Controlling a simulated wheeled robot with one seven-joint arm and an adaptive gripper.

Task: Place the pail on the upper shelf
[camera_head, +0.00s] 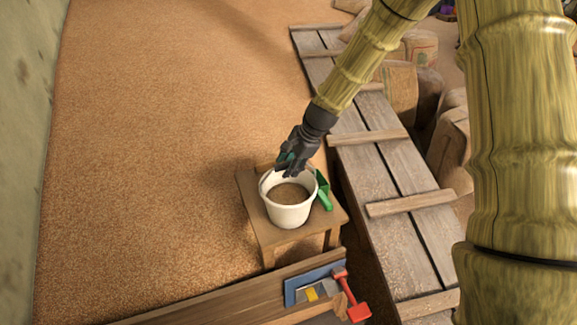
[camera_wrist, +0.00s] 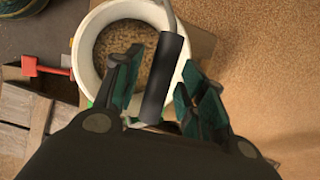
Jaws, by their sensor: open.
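The white pail (camera_head: 288,208), holding brown grain-like material, stands upright on a small wooden stool (camera_head: 262,228). The pail's rim also shows in the wrist view (camera_wrist: 86,62), with a wire handle carrying a black grip (camera_wrist: 162,78). My gripper (camera_head: 290,166) is above the far rim of the pail, pointing down. In the wrist view my gripper (camera_wrist: 165,92) is open, with the black handle grip between its two fingers. I cannot tell if the fingers touch the grip. I cannot make out an upper shelf for certain.
A green scoop (camera_head: 323,190) lies beside the pail on the stool. A plank walkway (camera_head: 385,185) and sacks (camera_head: 400,92) lie to the right. Grain-covered floor is clear at left.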

